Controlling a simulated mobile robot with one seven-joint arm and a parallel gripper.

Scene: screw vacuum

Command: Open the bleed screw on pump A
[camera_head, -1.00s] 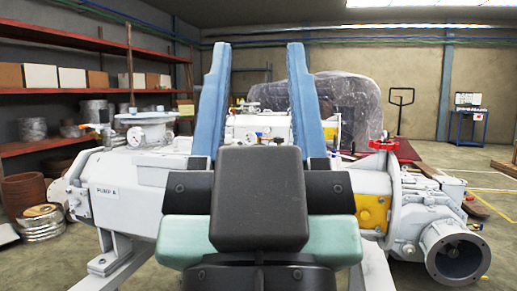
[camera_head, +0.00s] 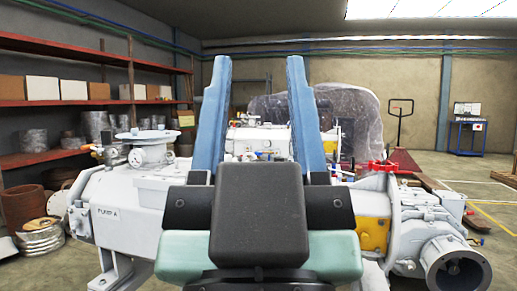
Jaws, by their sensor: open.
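Pump A (camera_head: 130,212) is a large white machine lying across the view, with the label "PUMP A" at its left end. I cannot make out the bleed screw.
Red shelves (camera_head: 90,104) with boxes and rolls stand at the left. Another white machine (camera_head: 260,138) and a plastic-wrapped bulk (camera_head: 345,115) are behind. A blue cart (camera_head: 467,135) stands at the far right. The right floor is largely open.

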